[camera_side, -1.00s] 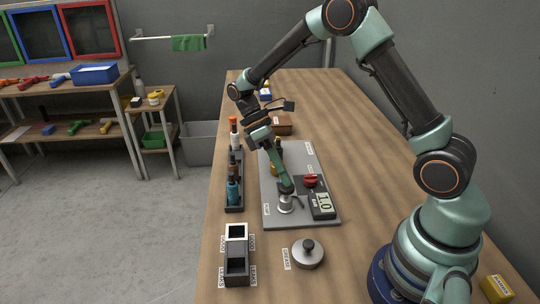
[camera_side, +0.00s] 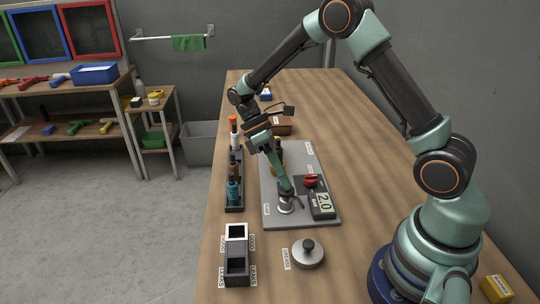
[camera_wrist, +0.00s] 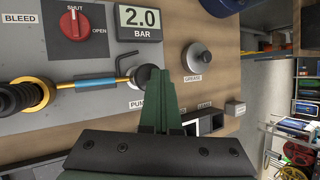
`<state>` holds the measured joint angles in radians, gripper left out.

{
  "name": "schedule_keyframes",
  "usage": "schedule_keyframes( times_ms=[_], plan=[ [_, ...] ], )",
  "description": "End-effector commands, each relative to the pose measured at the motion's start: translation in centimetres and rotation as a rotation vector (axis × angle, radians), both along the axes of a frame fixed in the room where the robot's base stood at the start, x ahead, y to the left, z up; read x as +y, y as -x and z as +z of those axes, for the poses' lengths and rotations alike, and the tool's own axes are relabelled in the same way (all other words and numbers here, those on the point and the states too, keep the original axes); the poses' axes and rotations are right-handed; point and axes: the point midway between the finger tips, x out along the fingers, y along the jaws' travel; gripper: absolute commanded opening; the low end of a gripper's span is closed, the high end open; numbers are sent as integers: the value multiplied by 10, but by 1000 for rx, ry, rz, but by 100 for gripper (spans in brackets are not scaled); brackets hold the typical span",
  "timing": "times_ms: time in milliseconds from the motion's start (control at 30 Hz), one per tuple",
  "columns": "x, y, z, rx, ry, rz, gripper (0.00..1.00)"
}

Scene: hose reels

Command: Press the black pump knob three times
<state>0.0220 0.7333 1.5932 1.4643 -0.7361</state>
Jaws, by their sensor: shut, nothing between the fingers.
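The pump stands on the grey plate (camera_side: 310,158), its silver body (camera_side: 285,205) visible in the side view below my fingertips. In the wrist view the black pump knob (camera_wrist: 147,76) shows just left of my fingertips, partly hidden by them, above the PUMP label. My gripper (camera_side: 288,191) is shut and empty, pointing down at the pump; its green fingers also show in the wrist view (camera_wrist: 166,80). I cannot tell whether the tips touch the knob. The gauge (camera_wrist: 139,22) reads 2.0 BAR.
A red valve knob (camera_wrist: 74,22), marked SHUT and OPEN, sits beside the gauge. A round metal grease pot (camera_side: 308,254) stands in front of the plate.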

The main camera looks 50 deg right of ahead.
Motion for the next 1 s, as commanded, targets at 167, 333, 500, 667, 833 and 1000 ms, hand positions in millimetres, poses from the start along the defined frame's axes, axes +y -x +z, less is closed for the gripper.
schedule_keyframes(
  times_ms=[167, 333, 500, 667, 833, 1000],
  plan=[
    [0, 0, -3, 0, 0, 0, 0],
    [0, 0, -5, 1, 1, 0, 0],
    [0, 0, -6, 0, 0, 0, 0],
    [0, 0, -6, 0, 0, 0, 0],
    [0, 0, -5, 0, 0, 0, 0],
    [0, 0, 1, -1, 0, 0, 0]
  ],
)
